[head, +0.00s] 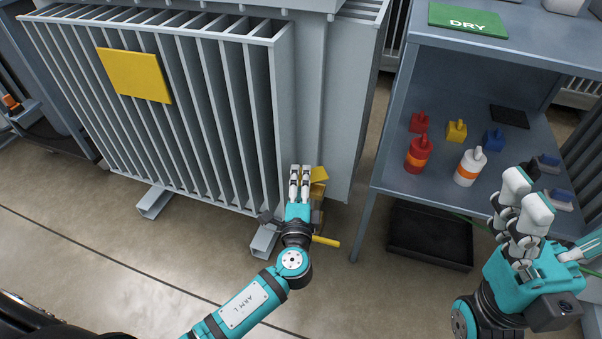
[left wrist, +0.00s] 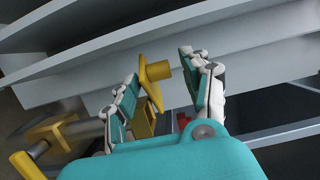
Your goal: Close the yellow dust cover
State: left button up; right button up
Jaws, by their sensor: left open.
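In the head view, a small yellow flap (head: 320,174) shows beside the fingers of my left gripper (head: 300,172), low by the transformer's corner. It seems to be the dust cover, and it looks tilted. Yellow parts (head: 318,190) below it are partly hidden by my gripper. In the left wrist view, a yellow plate with a round stub (left wrist: 155,72) shows between the spread fingers of my left gripper (left wrist: 160,68). Whether the fingers touch it is unclear. My right gripper (head: 522,200) hangs at the right near the shelf, its finger gap hard to judge.
The grey finned transformer (head: 335,100) stands close behind my left gripper. A yellow bar handle (head: 326,241) sticks out below. A metal shelf (head: 455,200) at right holds red, white, yellow and blue items. A black tray (head: 430,235) lies under it. Front floor is clear.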

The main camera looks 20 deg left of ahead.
pick_arm(q)
jog(key=v, duration=0.9)
jog(key=shift+s, duration=0.1)
